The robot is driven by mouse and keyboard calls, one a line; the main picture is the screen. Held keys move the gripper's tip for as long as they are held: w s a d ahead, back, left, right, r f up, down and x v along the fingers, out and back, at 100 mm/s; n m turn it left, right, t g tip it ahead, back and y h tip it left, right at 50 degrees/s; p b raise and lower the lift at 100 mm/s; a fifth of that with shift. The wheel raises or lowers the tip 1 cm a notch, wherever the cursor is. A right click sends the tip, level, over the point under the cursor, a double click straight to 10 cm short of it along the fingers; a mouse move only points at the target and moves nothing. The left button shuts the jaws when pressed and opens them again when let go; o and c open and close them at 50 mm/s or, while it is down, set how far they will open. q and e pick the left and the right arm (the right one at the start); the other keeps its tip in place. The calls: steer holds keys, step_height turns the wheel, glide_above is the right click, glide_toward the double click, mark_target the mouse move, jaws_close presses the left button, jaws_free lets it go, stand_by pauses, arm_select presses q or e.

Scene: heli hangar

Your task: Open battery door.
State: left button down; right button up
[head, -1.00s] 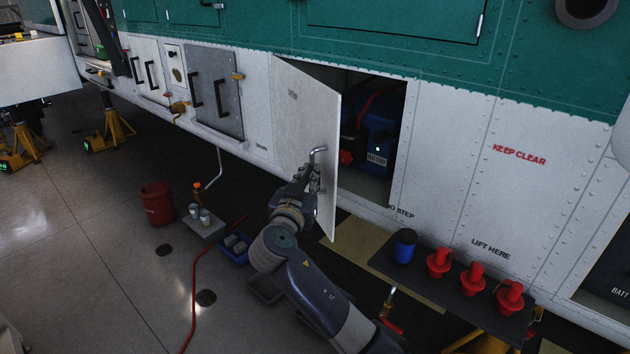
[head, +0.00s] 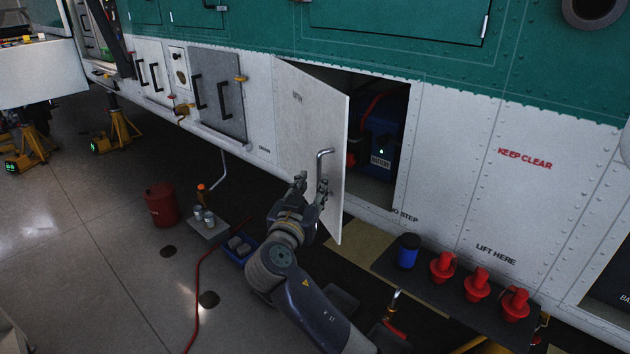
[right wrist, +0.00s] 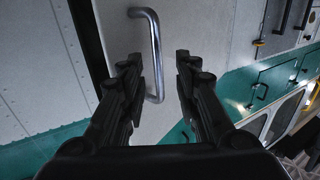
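The white battery door (head: 305,125) hangs partly open on the aircraft's side, hinged at its left edge and swung outward. A metal bar handle (head: 324,167) stands on its outer face. Behind it, a blue battery (head: 380,140) with a small green light shows in the bay. My right gripper (head: 310,188) is at the handle's lower end. In the right wrist view my right gripper (right wrist: 157,75) has its fingers apart, with the handle (right wrist: 152,45) appearing partly between them; contact is not clear. My left gripper is not in view.
A dark shelf (head: 440,290) with a blue cup (head: 408,250) and red plugs (head: 476,284) is right of my arm. A red bucket (head: 162,204), a small tray (head: 206,230) and a red hose (head: 202,285) are on the left floor. Open floor lies further left.

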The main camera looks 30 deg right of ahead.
steer(key=v, duration=0.8)
steer(key=shift+s+a, duration=0.2)
